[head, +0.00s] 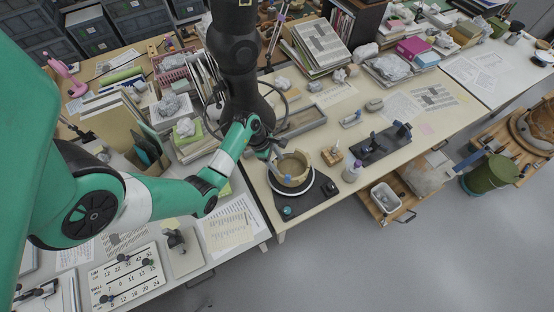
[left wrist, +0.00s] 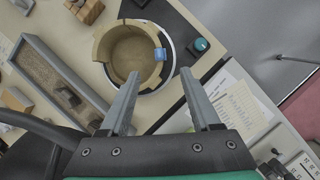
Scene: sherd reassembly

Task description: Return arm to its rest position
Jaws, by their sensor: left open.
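My left arm reaches in from the left in the head view, its gripper (head: 275,165) close beside the tan pot (head: 292,163). The pot, with an uneven rim, stands on a round turntable (head: 309,191). In the left wrist view my left gripper (left wrist: 160,80) is open, with nothing between its two fingers. The pot (left wrist: 112,42) lies beyond the fingertips there, and a small blue patch (left wrist: 160,54) shows on its rim. The fingers look apart from the pot, though the exact gap is hard to judge. My right gripper is not in view.
A teal knob (head: 287,211) sits on the turntable's dark base. A sand-filled tray (left wrist: 55,75) lies beside the pot. A small bottle (head: 352,172) and wooden block (head: 332,155) stand to its right. Papers (head: 231,222) cover the left table; grey floor is clear at the front right.

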